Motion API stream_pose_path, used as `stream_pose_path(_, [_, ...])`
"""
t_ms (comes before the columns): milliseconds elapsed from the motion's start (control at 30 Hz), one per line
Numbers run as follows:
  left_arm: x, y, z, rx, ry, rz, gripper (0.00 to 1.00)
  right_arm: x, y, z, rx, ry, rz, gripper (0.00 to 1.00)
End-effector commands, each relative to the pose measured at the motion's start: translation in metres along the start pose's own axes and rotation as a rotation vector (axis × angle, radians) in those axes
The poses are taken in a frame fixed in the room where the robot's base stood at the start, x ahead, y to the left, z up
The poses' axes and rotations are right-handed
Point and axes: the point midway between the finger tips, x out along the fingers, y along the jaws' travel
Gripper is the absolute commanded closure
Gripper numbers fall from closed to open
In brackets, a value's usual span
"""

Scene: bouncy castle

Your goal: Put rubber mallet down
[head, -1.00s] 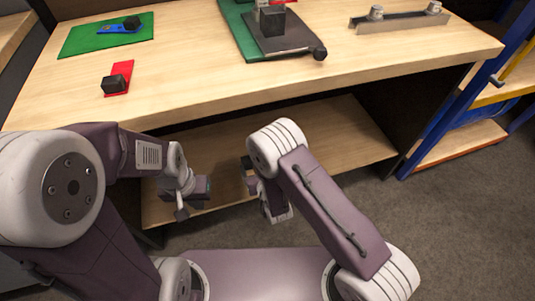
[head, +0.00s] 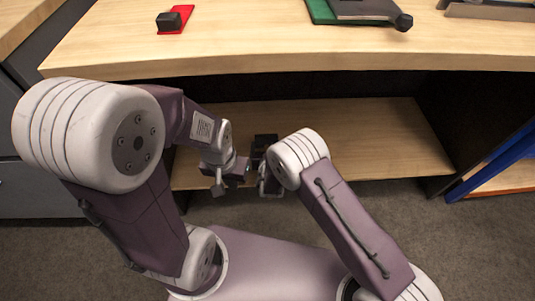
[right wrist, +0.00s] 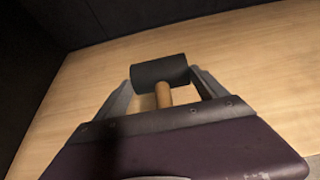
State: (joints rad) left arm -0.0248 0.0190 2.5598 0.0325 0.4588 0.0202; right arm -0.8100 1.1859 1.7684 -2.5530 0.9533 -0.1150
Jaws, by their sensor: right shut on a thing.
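The rubber mallet shows in the right wrist view as a black cylindrical head (right wrist: 160,71) on a short stretch of pale wooden handle (right wrist: 163,95). My right gripper (right wrist: 165,90) has its fingers on either side of the mallet, shut on it. In the head view the dark mallet head (head: 265,141) shows just beyond my right gripper (head: 268,178), in front of the wooden lower shelf (head: 375,130). I cannot tell whether the mallet touches the shelf. My left gripper (head: 232,178) is close to the left of the right one, and its jaw opening is unclear.
The workbench top (head: 250,35) overhangs the lower shelf. On it are a black block on a red piece (head: 174,20) and a dark tool on a green mat (head: 322,12). A blue upright (head: 495,165) stands at right. The shelf's right part is bare.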

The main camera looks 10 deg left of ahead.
Motion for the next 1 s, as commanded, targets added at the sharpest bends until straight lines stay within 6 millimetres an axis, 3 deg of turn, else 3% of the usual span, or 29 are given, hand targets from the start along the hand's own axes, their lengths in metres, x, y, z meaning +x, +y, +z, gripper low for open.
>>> stream_pose_path(167, [0.031, -0.001, 0.003, 0.000, 0.000, 0.000, 1.00, 0.017, 0.000, -0.034, 0.000, -0.001, 0.000, 0.85])
stream_pose_path(533, [0.031, -0.001, 0.003, 0.000, 0.000, 0.000, 1.00, 0.018, 0.000, -0.036, 0.000, -0.001, 0.000, 0.85])
stream_pose_path(567, [0.030, -0.001, 0.003, 0.000, 0.000, 0.000, 1.00, 0.017, -0.001, -0.036, -0.001, 0.001, 0.000, 0.10])
stream_pose_path(600, [0.030, -0.001, 0.003, 0.000, 0.000, 0.000, 1.00, 0.017, -0.001, -0.035, -0.001, 0.001, 0.000, 0.00])
stream_pose_path(867, [0.028, -0.001, 0.003, 0.000, 0.000, 0.000, 1.00, 0.016, -0.001, -0.033, 0.000, 0.001, 0.000, 0.00])
stream_pose_path(1000, [0.014, 0.000, 0.002, 0.000, 0.000, 0.000, 1.00, -0.002, 0.001, -0.029, -0.002, 0.003, 0.001, 0.00])
